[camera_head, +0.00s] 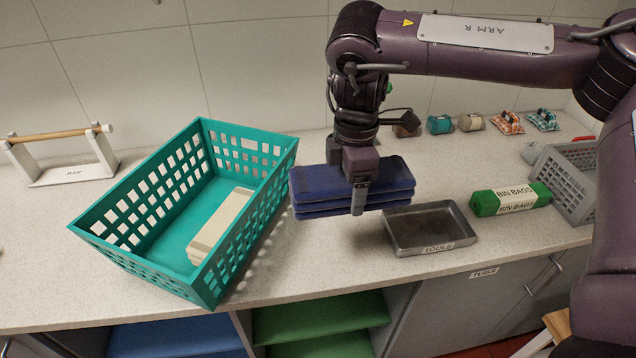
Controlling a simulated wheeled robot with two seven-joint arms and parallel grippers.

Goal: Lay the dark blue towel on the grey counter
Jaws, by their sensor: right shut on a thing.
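The dark blue towel (315,190) is folded into a flat stack of layers. My right gripper (358,200) is shut on the towel from above, with one finger showing over its front edge. The towel appears held above the grey speckled counter (330,262), between a teal basket and a metal tray. How high it is above the counter is hard to tell. My left gripper is not in view.
A teal basket (100,252) holding a folded cream towel (222,222) stands left. A metal tray labelled TOOLS (430,228), green bin bags (485,203) and a grey basket (570,185) are right. A wooden-bar rack (70,175) stands far left. Small goods line the back.

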